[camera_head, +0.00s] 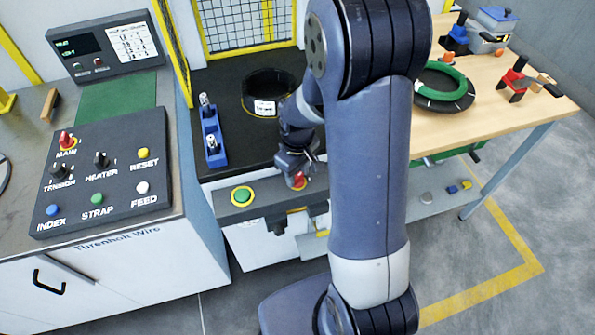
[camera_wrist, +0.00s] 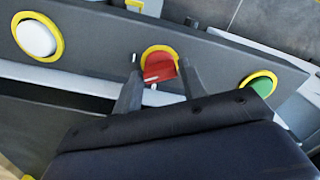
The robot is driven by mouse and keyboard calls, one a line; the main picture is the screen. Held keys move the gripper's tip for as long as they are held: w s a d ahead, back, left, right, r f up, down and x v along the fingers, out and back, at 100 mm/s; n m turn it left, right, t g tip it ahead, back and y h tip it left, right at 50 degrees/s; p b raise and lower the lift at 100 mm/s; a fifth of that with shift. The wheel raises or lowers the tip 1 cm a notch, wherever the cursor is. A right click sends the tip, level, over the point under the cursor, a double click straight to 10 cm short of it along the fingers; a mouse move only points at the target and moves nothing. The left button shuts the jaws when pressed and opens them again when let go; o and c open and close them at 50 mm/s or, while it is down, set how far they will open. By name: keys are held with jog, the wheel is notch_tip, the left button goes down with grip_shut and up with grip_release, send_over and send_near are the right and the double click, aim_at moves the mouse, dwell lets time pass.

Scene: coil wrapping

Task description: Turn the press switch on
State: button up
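A red switch knob in a yellow ring (camera_wrist: 160,66) sits on the dark front panel, between a white button and a green button. It carries a small white mark. In the head view the red knob (camera_head: 298,181) shows just below my gripper, partly covered by it. My gripper (camera_wrist: 158,72) is open, with one finger on each side of the red knob and a small visible gap on both sides. In the head view my gripper (camera_head: 298,165) is over the panel at the front of the black press bed. No label for the press switch can be read.
The green button (camera_head: 242,196) is left of the red knob; the white button (camera_wrist: 38,38) shows in the wrist view. A control box (camera_head: 100,180) with labelled knobs is at left. A black coil (camera_head: 268,92) and blue fixture (camera_head: 213,135) stand behind. A wooden table (camera_head: 510,120) is right.

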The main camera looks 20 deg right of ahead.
aim_at(298, 176)
jog(key=c, duration=0.6)
jog(key=shift+m, duration=0.4)
jog(key=shift+m+b, duration=0.6)
jog(key=shift+m, duration=2.1)
jog(key=o, duration=1)
notch_tip(298, 176, up, 11)
